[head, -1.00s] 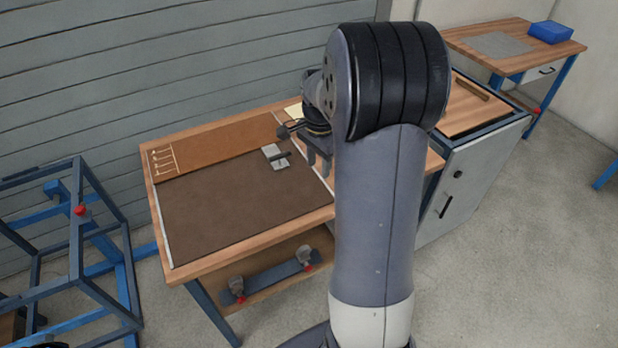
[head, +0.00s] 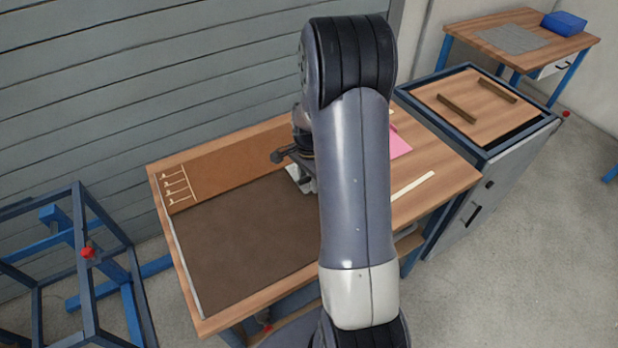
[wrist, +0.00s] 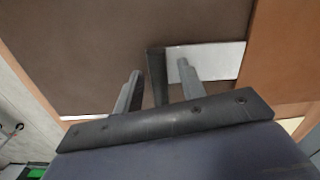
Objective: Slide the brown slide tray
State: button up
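The brown slide tray (head: 245,245) appears to be the flat dark brown panel on the wooden bench, seen also in the wrist view (wrist: 90,50). A pale metal plate (wrist: 222,60) with an upright black bar (wrist: 157,75) sits by its edge; in the head view the plate (head: 297,180) is mostly hidden behind my arm. My gripper (wrist: 159,68) is open, with one finger on each side of the black bar. Gaps show between bar and fingers, and I see no grip on it. In the head view my arm hides most of the gripper.
A lighter brown strip (head: 230,155) with pale marks lies along the back of the bench (head: 450,175). A pink sheet (head: 399,146) and a pale strip (head: 412,186) lie to the right. A cabinet (head: 520,165) stands right; a blue frame (head: 85,285) stands left.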

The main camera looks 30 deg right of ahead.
grip_shut()
dwell(0.4)
